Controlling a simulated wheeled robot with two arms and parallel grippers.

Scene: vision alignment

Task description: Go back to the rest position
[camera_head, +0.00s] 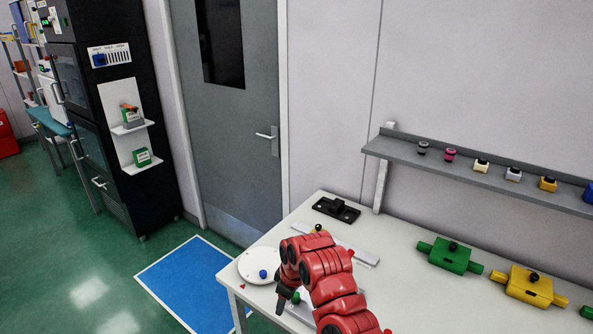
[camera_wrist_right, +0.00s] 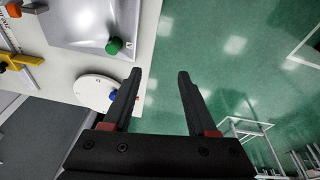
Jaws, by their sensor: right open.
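My right gripper (camera_head: 286,302) hangs at the end of the red right arm, near the table's front left corner; the arm partly hides it in the head view. In the right wrist view its two black fingers (camera_wrist_right: 159,76) are spread apart, with nothing between them and green floor beyond. The left gripper is not in view. The white round disc (camera_head: 249,264) with a blue knob (camera_head: 263,274) lies on the table close beside the right gripper. The disc also shows in the right wrist view (camera_wrist_right: 92,88), left of the fingers.
The white table (camera_head: 415,292) holds a metal plate (camera_wrist_right: 85,18) with a green knob (camera_wrist_right: 114,46), a black fixture (camera_head: 336,209), a green block (camera_head: 449,255) and a yellow block (camera_head: 529,286). A wall shelf (camera_head: 455,170) holds several small pieces. Floor left of the table is clear.

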